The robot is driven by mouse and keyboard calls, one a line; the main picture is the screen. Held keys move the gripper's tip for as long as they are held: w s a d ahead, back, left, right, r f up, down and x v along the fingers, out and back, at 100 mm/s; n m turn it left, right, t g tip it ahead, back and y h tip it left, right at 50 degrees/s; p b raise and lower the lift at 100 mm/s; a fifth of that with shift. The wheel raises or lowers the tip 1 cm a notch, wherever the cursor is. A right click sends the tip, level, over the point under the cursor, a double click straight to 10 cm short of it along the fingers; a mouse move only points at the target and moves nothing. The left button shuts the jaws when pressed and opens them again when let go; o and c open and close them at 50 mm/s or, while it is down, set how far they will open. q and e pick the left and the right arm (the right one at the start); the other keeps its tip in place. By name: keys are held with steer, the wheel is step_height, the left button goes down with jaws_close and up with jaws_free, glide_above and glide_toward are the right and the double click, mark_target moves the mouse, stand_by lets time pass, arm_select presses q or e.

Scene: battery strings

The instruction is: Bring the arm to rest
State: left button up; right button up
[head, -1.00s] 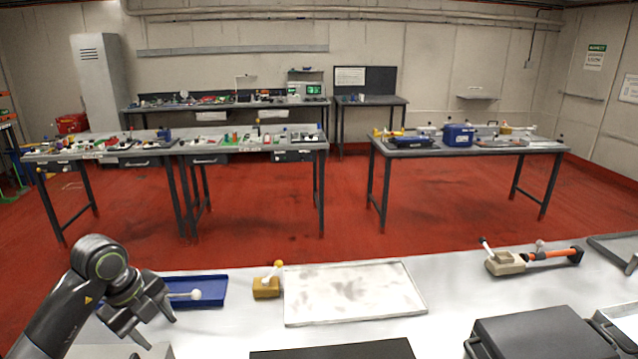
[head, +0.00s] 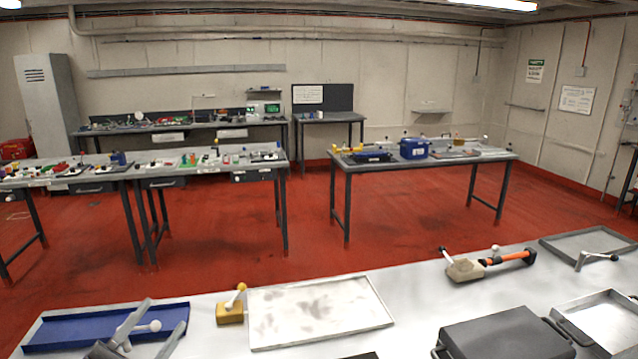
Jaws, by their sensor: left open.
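My left gripper (head: 152,338) is at the bottom left of the head view, seen from behind with its two fingers spread apart. It is open, and nothing shows between the fingers except a white ball-ended rod (head: 149,326) that appears beyond or beside them. The fingers overlap the blue tray (head: 60,328) on the near table in the picture; I cannot tell whether they touch it. Most of my left arm is out of view below. My right gripper is not in view.
On the near table (head: 420,310) are a yellow block with a lever (head: 230,312), a stained white tray (head: 262,333), a beige clamp with an orange handle (head: 466,270), a dark case (head: 505,336) and grey trays (head: 590,240) at right. Red floor separates it from the far tables.

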arm_select(q)
steer(key=s+a+f+n+y, duration=0.3)
steer(key=a+f+n+y, duration=0.55)
steer(key=n+y, duration=0.6)
steer(key=s+a+f+n+g+y, duration=0.2)
steer(key=s+a+f+n+g, duration=0.15)
steer(key=s+f+g, duration=0.4)
steer(key=s+d+f+m+g+h, duration=0.1)
steer(key=s+d+f+g+h, duration=0.15)
steer(key=s+f+g, duration=0.35)
steer(key=s+d+f+g+h, duration=0.1)
steer(key=s+d+f+g, duration=0.25)
steer(key=s+f, duration=0.45)
step_height(320, 180, down, 25)
steer(key=a+g+b, duration=0.1)
steer(key=b, duration=0.1)
steer(key=s+d+f+g+h+b, duration=0.1)
steer(key=s+f, duration=1.4)
steer(key=f, duration=0.3)
steer(key=shift+s+b, duration=0.3)
steer(key=shift+d, duration=0.1)
steer(key=shift+c, duration=0.4)
